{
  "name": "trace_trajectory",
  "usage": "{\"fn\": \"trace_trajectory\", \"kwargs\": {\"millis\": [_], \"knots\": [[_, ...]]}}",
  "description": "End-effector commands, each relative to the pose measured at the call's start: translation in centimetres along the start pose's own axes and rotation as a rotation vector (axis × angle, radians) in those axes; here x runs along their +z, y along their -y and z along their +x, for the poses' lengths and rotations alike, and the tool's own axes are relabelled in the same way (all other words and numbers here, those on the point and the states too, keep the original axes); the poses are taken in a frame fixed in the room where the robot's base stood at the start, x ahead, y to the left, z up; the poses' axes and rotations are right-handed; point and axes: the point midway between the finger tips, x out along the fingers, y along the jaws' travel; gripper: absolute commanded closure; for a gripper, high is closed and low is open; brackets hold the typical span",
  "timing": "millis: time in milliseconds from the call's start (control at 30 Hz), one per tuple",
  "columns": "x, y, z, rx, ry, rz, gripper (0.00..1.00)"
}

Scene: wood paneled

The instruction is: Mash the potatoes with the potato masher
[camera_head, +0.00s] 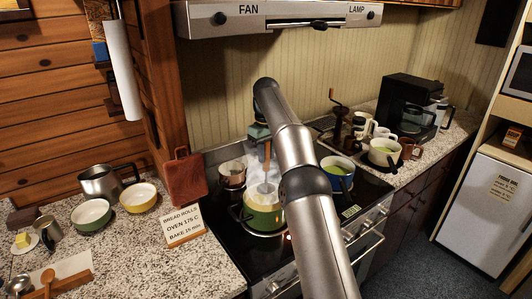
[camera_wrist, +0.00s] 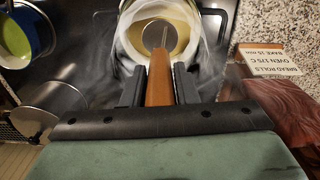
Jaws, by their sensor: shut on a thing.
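My gripper (camera_head: 262,138) is shut on the brown wooden handle of the potato masher (camera_head: 267,160). In the wrist view my gripper (camera_wrist: 158,88) has a black finger on each side of the handle (camera_wrist: 159,78). The masher hangs roughly upright, its round metal head (camera_wrist: 155,33) over the opening of a green pot (camera_head: 264,217) on the stove. The pot's pale inside and rim also show in the wrist view (camera_wrist: 121,38). Yellowish contents, apparently the potatoes (camera_wrist: 178,32), lie in the pot. I cannot tell whether the head touches them. Steam rises around the pot.
A brownish pot (camera_head: 232,176) stands behind the green pot, and a blue pot (camera_head: 337,171) with green contents stands to the right. A recipe sign (camera_head: 184,226) and red-brown board (camera_head: 185,178) stand on the left counter. The range hood (camera_head: 285,17) hangs overhead.

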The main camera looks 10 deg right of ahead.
Motion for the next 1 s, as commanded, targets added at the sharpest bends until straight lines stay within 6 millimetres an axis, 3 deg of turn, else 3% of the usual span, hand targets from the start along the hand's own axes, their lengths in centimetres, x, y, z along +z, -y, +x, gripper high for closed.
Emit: {"fn": "trace_trajectory", "kwargs": {"millis": [567, 1000], "knots": [[0.0, 0.0, 5.1, 0.000, -0.001, 0.000, 1.00], [0.0, 0.0, 6.5, 0.000, -0.002, 0.000, 1.00]]}}
